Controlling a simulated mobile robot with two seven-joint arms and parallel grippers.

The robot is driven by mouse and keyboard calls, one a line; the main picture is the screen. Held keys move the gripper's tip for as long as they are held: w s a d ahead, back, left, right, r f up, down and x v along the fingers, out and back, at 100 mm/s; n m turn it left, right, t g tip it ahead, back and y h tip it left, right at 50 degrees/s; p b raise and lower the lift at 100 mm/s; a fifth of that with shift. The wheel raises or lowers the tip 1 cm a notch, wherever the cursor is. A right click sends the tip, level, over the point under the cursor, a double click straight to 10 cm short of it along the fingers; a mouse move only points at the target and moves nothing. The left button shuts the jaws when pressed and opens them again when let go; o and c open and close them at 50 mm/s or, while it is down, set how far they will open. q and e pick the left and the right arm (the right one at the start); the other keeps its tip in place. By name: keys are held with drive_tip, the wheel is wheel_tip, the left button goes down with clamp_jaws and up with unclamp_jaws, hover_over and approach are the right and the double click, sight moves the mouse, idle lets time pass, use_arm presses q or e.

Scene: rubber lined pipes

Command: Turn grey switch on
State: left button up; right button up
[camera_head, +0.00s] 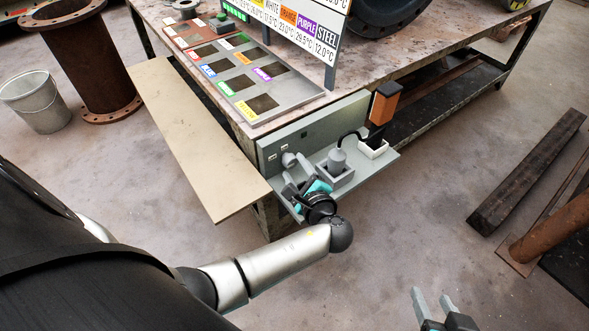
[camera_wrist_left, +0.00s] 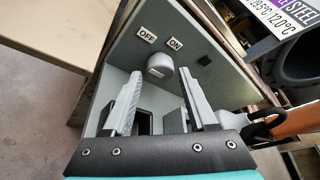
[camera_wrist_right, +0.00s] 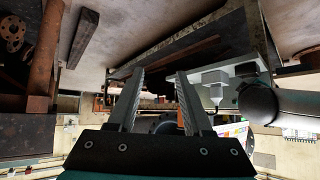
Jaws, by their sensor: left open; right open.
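The grey switch (camera_wrist_left: 160,67) is a rounded knob on a grey panel, below the OFF label (camera_wrist_left: 147,37) and the ON label (camera_wrist_left: 176,43). It also shows in the head view (camera_head: 289,159). Which label the knob points to is unclear. My left gripper (camera_wrist_left: 159,78) is open in front of the panel. In the left wrist view its fingertips appear on either side of the knob, with gaps on both sides; I cannot tell the remaining distance. My right gripper (camera_head: 430,294) is open and empty, low at the right of the head view, away from the panel.
A grey shelf (camera_head: 384,162) below the panel carries a grey device (camera_head: 337,163) and an orange-handled tool (camera_head: 384,103) in a white holder. A dark square (camera_wrist_left: 204,60) is right of the knob. A beige board (camera_head: 190,135) juts out left of the workbench.

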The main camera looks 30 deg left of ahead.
use_arm(q)
drive_tip(key=shift+w+a+f, duration=0.15)
drive_tip(key=shift+w+a, duration=0.2)
drive_tip(key=shift+a, duration=0.05)
clamp_jaws()
idle(0.4)
